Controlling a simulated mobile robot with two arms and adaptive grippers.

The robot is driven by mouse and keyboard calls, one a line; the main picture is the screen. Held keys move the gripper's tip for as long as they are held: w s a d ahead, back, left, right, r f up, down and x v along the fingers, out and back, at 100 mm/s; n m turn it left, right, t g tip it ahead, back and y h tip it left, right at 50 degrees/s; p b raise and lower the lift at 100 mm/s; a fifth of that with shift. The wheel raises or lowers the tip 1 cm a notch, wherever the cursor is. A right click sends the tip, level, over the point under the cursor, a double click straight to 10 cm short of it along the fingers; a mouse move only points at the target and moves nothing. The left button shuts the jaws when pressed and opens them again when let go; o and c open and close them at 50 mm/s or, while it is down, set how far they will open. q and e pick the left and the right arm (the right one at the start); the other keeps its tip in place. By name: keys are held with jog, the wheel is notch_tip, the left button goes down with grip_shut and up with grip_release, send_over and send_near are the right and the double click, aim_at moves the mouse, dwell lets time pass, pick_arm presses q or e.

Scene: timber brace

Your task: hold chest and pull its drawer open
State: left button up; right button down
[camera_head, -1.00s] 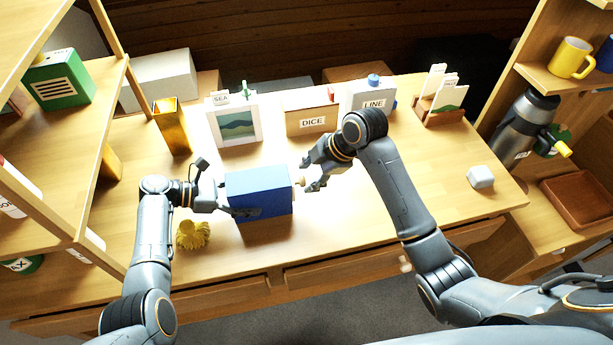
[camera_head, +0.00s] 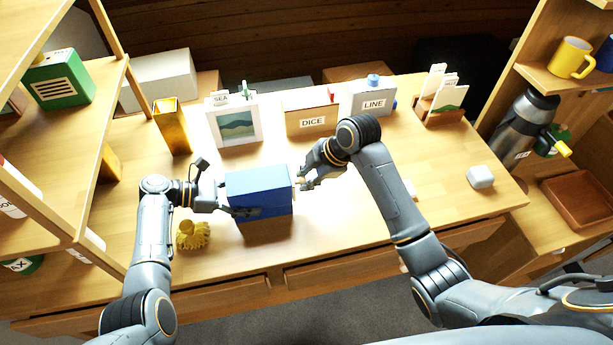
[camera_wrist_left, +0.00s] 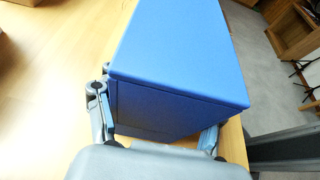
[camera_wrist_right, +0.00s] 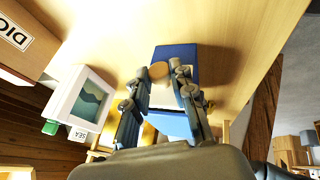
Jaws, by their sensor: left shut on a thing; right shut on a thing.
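The blue chest (camera_head: 258,193) stands on the desk in front of the picture frame. It also shows in the left wrist view (camera_wrist_left: 180,60) and the right wrist view (camera_wrist_right: 175,54). My left gripper (camera_head: 240,208) is shut on the chest from its left end; in the left wrist view its fingers (camera_wrist_left: 155,125) lie along two opposite sides. My right gripper (camera_head: 301,186) is at the chest's right end. In the right wrist view its fingers (camera_wrist_right: 176,95) are around the round wooden knob (camera_wrist_right: 158,70) at the drawer end. The drawer's edges are mostly hidden by the fingers.
A yellow ruffled object (camera_head: 192,235) lies near my left gripper. Behind the chest stand the picture frame (camera_head: 234,125), the DICE box (camera_head: 311,118) and the LINE container (camera_head: 373,100). The desk right of the chest has free room.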

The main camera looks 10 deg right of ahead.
jog(key=d, duration=1)
jog(key=c, duration=1.1)
grip_release()
jog(key=v, duration=1.2)
